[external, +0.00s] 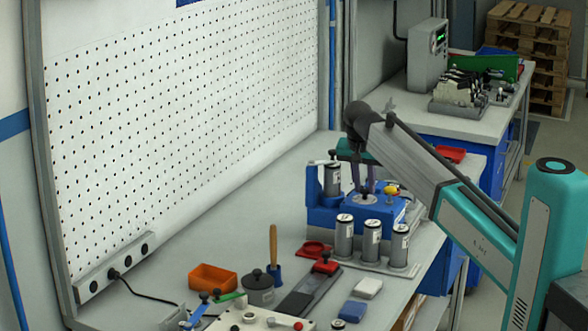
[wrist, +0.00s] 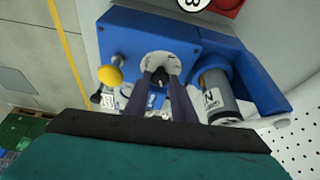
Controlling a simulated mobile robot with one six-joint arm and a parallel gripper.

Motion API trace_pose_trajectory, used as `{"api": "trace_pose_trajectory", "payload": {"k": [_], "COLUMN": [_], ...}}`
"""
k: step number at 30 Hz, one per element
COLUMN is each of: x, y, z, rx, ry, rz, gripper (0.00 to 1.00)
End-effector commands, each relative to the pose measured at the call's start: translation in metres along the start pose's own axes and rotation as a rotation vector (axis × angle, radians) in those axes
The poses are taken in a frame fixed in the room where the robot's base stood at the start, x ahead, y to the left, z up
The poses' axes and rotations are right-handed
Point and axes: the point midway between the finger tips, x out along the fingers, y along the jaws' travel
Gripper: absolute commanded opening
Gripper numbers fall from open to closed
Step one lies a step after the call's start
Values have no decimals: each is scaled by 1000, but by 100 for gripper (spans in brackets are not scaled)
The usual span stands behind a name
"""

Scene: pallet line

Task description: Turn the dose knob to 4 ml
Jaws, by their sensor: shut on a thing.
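The blue dosing unit (external: 352,219) stands on the bench; its top fills the upper middle of the wrist view (wrist: 128,40). The dose knob has a pale round dial (wrist: 160,61) with small marks and a dark centre. My gripper (wrist: 162,80) points down over it, with its two dark fingers closed on the knob. In the external view the fingers (external: 364,186) reach down to the unit's top. The fingers hide part of the dial, and its numbers are too small to read.
A yellow knob (wrist: 110,76) sticks up beside the dial. A grey canister (wrist: 217,96) sits in the unit's blue holder. Three canisters (external: 372,241) stand in front of the unit. A pegboard (external: 180,120) rises behind the bench.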

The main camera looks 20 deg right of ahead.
Motion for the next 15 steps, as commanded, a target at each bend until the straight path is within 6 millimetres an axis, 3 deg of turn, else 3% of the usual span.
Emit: {"api": "trace_pose_trajectory", "payload": {"k": [15], "x": [0], "y": [-1], "z": [1], "rx": [59], "ry": [-3], "rz": [25], "gripper": [1]}}
